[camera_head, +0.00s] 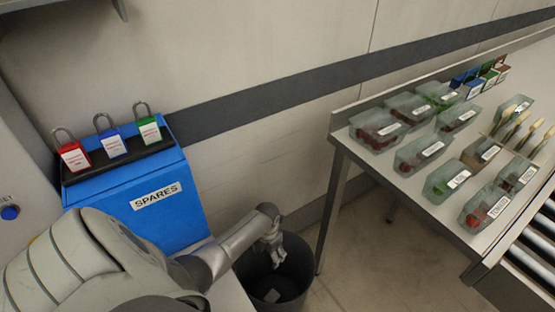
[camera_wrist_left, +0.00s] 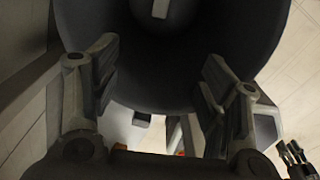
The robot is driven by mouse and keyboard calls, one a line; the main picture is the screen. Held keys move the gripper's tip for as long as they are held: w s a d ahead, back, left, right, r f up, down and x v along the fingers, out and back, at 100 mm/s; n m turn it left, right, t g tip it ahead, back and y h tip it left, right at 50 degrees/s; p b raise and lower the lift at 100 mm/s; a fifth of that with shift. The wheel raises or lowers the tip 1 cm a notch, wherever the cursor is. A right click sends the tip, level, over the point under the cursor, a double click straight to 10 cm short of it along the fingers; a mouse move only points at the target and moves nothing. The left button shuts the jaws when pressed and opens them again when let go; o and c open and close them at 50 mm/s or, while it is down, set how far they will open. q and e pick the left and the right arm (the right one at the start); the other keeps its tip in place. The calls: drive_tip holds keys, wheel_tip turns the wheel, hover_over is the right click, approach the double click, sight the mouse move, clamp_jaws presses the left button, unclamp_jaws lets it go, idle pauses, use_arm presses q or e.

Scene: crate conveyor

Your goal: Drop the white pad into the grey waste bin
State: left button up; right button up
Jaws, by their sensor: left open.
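The grey waste bin (camera_head: 301,268) stands on the floor between the blue box and the table, and its dark inside fills much of the left wrist view (camera_wrist_left: 225,35). My left gripper (camera_head: 276,256) is over the bin's mouth. In the left wrist view its two fingers (camera_wrist_left: 158,58) are spread wide with nothing between them. A small pale piece, which looks like the white pad (camera_head: 271,296), lies low inside the bin; it also shows at the top of the left wrist view (camera_wrist_left: 160,8). What appears to be my right gripper (camera_wrist_left: 296,156) shows partly at the lower right there; its jaw state is unclear.
A blue SPARES box (camera_head: 155,205) with red, blue and green padlocks on top stands left of the bin. A metal table (camera_head: 362,165) with several clear containers and brushes stands at the right, beside a roller conveyor (camera_head: 530,255). Floor between bin and table is clear.

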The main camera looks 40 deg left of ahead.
use_arm(q)
wheel_tip(320, 180, up, 11)
drive_tip(key=shift+r, duration=0.2)
idle(0.4)
idle(0.3)
